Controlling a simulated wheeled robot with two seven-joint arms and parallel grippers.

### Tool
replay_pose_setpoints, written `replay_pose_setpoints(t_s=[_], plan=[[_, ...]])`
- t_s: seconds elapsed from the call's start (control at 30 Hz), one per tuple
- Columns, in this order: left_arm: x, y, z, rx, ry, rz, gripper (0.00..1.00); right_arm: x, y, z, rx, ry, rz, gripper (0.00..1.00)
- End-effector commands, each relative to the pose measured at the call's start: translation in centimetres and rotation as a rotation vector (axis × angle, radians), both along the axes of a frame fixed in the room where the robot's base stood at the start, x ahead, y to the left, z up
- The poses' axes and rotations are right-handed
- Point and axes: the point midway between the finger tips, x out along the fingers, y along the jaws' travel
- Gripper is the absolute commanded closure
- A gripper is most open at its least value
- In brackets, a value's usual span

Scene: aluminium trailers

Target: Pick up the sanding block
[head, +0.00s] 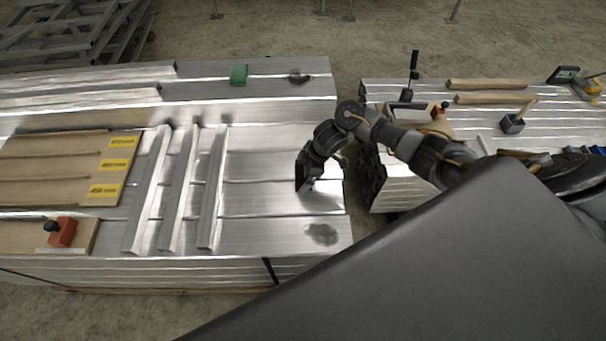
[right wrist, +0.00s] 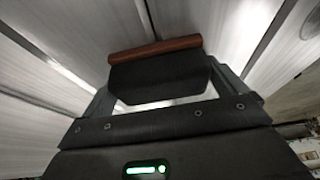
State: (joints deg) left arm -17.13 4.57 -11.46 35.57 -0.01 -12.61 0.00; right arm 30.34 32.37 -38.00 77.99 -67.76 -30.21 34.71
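The sanding block (right wrist: 157,75) shows in the right wrist view as a dark block with a reddish-brown strip along its far edge. It sits between the two fingers of my right gripper (right wrist: 160,88), which meet its left and right ends, so the gripper looks shut on it. In the head view my right gripper (head: 305,183) is low over the right part of the metal-sheet stack, and the block cannot be made out there. I cannot tell whether the block touches the sheet. My left gripper is not in view.
Three metal profiles (head: 178,190) lie left of my right gripper. Beyond them are cardboard pieces (head: 60,170) and a red block with a black knob (head: 62,232). A green block (head: 239,74) lies at the back. A second stack (head: 400,190) stands right, across a gap.

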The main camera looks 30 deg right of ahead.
Motion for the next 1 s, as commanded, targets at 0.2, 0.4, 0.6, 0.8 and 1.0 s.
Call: replay_pose_setpoints(t_s=[0.2,0.4,0.6,0.8,1.0], plan=[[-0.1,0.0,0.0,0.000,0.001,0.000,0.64,0.0,0.0,0.0,0.000,0.000,0.000,0.33],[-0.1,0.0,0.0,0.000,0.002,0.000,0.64,0.0,0.0,0.1,0.001,-0.001,0.001,0.36],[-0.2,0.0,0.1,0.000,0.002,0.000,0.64,0.1,0.0,0.8,0.001,-0.003,0.002,0.36],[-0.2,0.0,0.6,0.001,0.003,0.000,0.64,-0.2,0.2,3.9,0.000,-0.005,0.005,0.36],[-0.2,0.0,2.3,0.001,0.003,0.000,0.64,-3.4,2.3,8.6,0.001,-0.007,0.008,0.36]])
